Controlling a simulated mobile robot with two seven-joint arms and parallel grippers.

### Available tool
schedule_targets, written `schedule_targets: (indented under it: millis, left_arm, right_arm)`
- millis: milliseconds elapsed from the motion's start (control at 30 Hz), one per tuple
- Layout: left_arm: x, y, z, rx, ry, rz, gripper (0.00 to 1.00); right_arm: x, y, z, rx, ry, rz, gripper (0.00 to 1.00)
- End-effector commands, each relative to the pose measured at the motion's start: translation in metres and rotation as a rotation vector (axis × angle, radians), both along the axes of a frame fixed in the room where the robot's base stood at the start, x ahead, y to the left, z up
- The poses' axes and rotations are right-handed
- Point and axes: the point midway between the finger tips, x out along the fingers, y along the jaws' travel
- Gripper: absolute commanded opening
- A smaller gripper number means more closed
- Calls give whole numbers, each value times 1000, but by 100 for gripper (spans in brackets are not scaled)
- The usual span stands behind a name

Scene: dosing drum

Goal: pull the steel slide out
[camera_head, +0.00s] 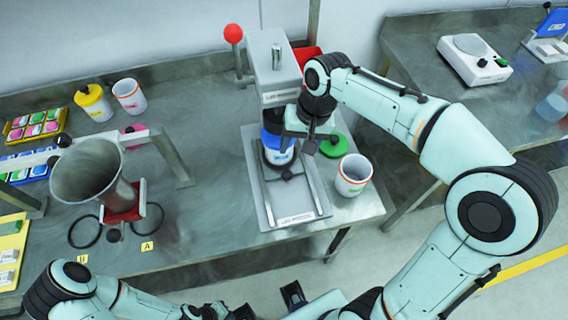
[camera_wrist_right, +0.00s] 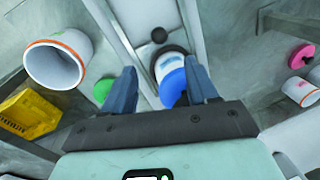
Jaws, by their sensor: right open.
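The steel slide (camera_head: 290,200) appears to be the flat strip in the base of the dosing machine (camera_head: 274,72), running forward from under a blue-topped pot. A dark knob (camera_head: 287,174) sits at the front of the pot (camera_head: 279,150); the knob also shows in the right wrist view (camera_wrist_right: 159,35). My right gripper (camera_head: 298,143) is open above the pot, with the blue top (camera_wrist_right: 172,88) seen between its fingers. I cannot tell whether they touch it. My left gripper (camera_head: 240,310) is at the bottom edge, partly cut off.
A white cup (camera_head: 354,175) and a green lid (camera_head: 334,146) stand close to the right of the machine. A red-ball lever (camera_head: 233,33) rises at its left. A steel funnel (camera_head: 88,172) stands further left. Bare tabletop (camera_head: 215,190) lies between.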

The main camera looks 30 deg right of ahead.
Motion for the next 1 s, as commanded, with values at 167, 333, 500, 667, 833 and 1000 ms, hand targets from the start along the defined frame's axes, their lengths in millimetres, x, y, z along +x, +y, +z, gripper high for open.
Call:
schedule_targets:
  millis: [167,333,500,667,833,1000]
  left_arm:
    - [-3,0,-7,0,3,0,0]
    - [-5,0,-12,0,6,0,0]
    - [-6,0,-15,0,7,0,0]
    - [-6,0,-17,0,7,0,0]
    - [-6,0,-17,0,7,0,0]
    - [-6,0,-17,0,7,0,0]
  right_arm:
    - [1,6,-38,0,10,2,58]
    - [4,13,-74,0,10,3,58]
    - [7,18,-102,-1,8,3,58]
    - [8,20,-116,0,7,2,58]
    - [9,21,-120,0,5,1,58]
    - [9,21,-120,0,5,2,58]
